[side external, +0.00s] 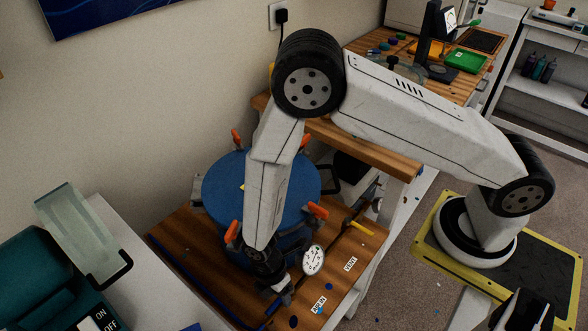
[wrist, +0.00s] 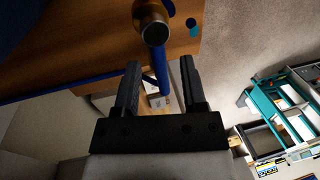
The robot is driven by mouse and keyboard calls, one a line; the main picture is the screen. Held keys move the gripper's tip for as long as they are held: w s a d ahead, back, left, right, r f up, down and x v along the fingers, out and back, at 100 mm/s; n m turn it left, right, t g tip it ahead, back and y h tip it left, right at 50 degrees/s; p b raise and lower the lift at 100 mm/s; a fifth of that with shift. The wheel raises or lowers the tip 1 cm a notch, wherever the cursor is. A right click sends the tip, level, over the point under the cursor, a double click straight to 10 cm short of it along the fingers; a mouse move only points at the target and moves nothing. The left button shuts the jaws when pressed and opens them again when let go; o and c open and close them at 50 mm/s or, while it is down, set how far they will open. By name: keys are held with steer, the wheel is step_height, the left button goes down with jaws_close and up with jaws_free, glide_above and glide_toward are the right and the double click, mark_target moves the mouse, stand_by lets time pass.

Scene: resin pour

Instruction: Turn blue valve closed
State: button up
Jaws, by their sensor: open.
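The blue valve shows in the wrist view as a blue lever (wrist: 160,72) running down from a brass fitting (wrist: 152,24) at the edge of the wooden bench. My gripper (wrist: 160,64) is open, with one black finger on each side of the lever and visible gaps between. Nothing is held. In the side view my gripper (side external: 283,294) points down at the front of the blue pressure pot (side external: 215,185), left of and below the white gauge (side external: 313,260).
Orange clamps (side external: 317,210) ring the pot's lid. A teal machine (side external: 50,270) is at left. In the wrist view a teal shelf unit (wrist: 285,105) stands beyond open floor.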

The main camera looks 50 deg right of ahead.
jaws_close()
stand_by(1.3)
